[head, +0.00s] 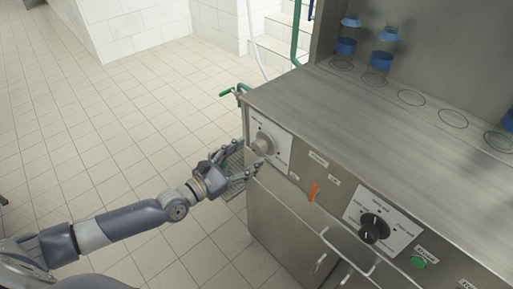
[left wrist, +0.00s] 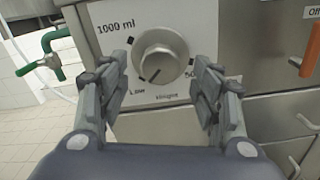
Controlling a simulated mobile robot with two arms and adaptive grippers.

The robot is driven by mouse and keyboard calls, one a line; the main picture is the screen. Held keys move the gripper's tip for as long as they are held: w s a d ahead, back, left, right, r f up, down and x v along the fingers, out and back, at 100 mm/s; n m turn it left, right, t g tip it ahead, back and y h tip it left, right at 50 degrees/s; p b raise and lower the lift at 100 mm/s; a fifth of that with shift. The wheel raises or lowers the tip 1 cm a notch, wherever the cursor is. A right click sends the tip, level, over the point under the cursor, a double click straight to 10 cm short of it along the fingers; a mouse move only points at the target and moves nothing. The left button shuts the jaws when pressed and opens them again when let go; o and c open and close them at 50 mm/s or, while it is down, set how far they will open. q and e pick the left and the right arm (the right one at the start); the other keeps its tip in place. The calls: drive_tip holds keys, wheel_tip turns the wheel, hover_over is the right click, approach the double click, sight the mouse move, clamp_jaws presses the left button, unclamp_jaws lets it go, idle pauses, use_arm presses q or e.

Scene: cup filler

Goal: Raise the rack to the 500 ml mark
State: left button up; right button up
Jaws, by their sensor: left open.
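A round grey knob (head: 263,145) sits on a white dial plate (head: 281,139) at the left end of the steel machine's front. In the left wrist view the knob (left wrist: 160,55) has a dark line pointing down-left. The plate (left wrist: 112,45) reads "1000 ml" at upper left; a "50..." mark at right is partly hidden by a finger. My left gripper (head: 249,157) is open, its fingers on either side of the knob; contact cannot be told. It also shows in the left wrist view (left wrist: 160,75). Which part is the rack is unclear. My right gripper is not in view.
Blue-banded clear bottles (head: 381,57) stand on the machine top (head: 350,105), beside several marked circles. An orange lever (head: 314,191), a black knob (head: 374,227) and a green button (head: 418,262) are along the front. A green tap (left wrist: 50,55) is left. Tiled floor (head: 90,140) is free.

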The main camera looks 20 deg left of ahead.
sight(256, 150)
use_arm(q)
drive_tip(key=shift+x, duration=2.1)
drive_tip(key=shift+c, duration=0.6)
drive_tip(key=c, duration=0.9)
